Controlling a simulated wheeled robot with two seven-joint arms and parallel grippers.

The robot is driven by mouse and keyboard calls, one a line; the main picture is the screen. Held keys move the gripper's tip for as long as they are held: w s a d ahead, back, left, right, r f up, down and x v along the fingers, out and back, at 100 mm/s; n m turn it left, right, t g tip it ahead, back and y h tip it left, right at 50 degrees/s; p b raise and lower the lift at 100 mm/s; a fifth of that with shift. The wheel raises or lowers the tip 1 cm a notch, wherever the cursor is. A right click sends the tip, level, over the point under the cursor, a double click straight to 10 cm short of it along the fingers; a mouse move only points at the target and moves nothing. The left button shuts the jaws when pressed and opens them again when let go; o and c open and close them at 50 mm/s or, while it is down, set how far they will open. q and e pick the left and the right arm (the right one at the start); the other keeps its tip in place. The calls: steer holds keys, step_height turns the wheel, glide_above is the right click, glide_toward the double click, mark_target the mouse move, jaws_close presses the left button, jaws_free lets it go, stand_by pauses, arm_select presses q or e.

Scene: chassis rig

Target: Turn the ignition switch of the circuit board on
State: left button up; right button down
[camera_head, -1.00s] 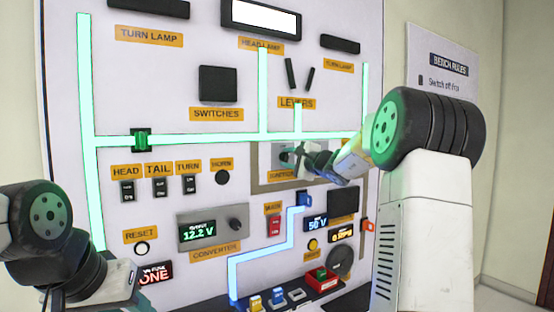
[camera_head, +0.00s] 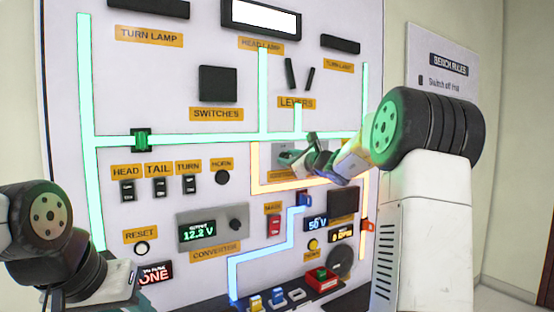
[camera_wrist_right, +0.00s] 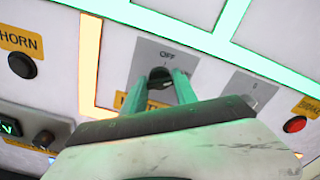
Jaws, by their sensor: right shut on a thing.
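The ignition switch is on a grey plate (camera_head: 284,159) in the middle right of the board, mostly hidden behind my right gripper in the head view. In the right wrist view its plate (camera_wrist_right: 147,55) carries the word OFF, and the dark switch knob (camera_wrist_right: 160,74) shows between the fingers. My right gripper (camera_wrist_right: 160,86) is shut on this knob. In the head view the right gripper (camera_head: 308,150) lies against the board and looks tilted. My left arm (camera_head: 112,283) is at the lower left, and its gripper is too little seen to tell its state.
A glowing orange line (camera_head: 254,170) frames the ignition area. Green lines (camera_head: 88,120) and a blue line (camera_head: 232,275) also glow. Levers (camera_head: 291,74) stick out above.

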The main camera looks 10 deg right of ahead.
steer(key=shift+f+m, duration=0.1)
steer(key=shift+m, duration=0.2)
steer(key=c, duration=1)
jaws_free()
steer(key=shift+c, duration=0.2)
steer(key=v, duration=0.8)
